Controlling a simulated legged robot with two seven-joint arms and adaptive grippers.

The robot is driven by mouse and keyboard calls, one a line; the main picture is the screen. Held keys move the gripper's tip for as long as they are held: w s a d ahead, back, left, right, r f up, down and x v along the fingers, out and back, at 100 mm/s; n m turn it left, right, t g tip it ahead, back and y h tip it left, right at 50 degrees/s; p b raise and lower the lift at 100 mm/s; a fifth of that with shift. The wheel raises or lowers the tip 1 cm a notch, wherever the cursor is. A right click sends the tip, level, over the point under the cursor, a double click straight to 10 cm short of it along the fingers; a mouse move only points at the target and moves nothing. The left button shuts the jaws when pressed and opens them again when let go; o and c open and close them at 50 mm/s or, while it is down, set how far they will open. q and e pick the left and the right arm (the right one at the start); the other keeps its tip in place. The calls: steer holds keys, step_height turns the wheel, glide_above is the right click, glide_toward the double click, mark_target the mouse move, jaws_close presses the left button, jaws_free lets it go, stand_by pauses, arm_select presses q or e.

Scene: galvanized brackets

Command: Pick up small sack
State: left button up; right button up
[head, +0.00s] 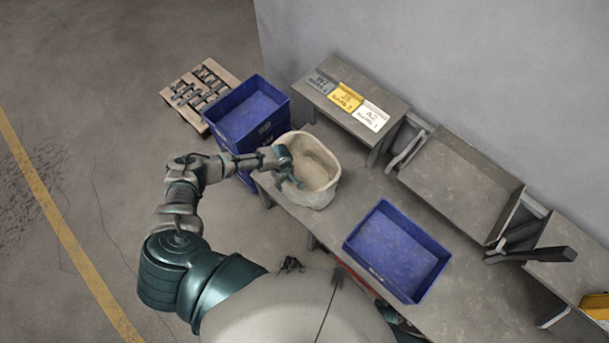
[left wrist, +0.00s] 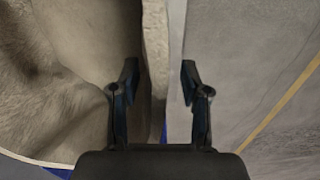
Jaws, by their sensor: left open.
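The small sack (head: 320,190) is beige, open-topped and upright at the left end of the grey workbench. My left gripper (head: 291,168) is open at the sack's left rim. In the left wrist view, the open fingers (left wrist: 160,76) sit on either side of the sack's rim (left wrist: 154,50). The left finger shows against the sack's inside, the right one on the outer side. I cannot tell whether either finger touches the cloth. My right gripper is not in view.
A blue bin (head: 397,250) lies on the bench (head: 335,222) right of the sack. Stacked blue crates (head: 248,110) stand close behind-left, near my left forearm. A raised shelf (head: 395,105) with labels is behind. A pallet (head: 203,92) holds metal parts. Floor at left is clear.

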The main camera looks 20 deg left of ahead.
arm_select(q)
steer(key=shift+f, duration=0.25)
steer(key=shift+r, duration=0.1)
jaws_close()
steer(key=shift+w+r, duration=0.1)
steer(key=shift+r, duration=0.05)
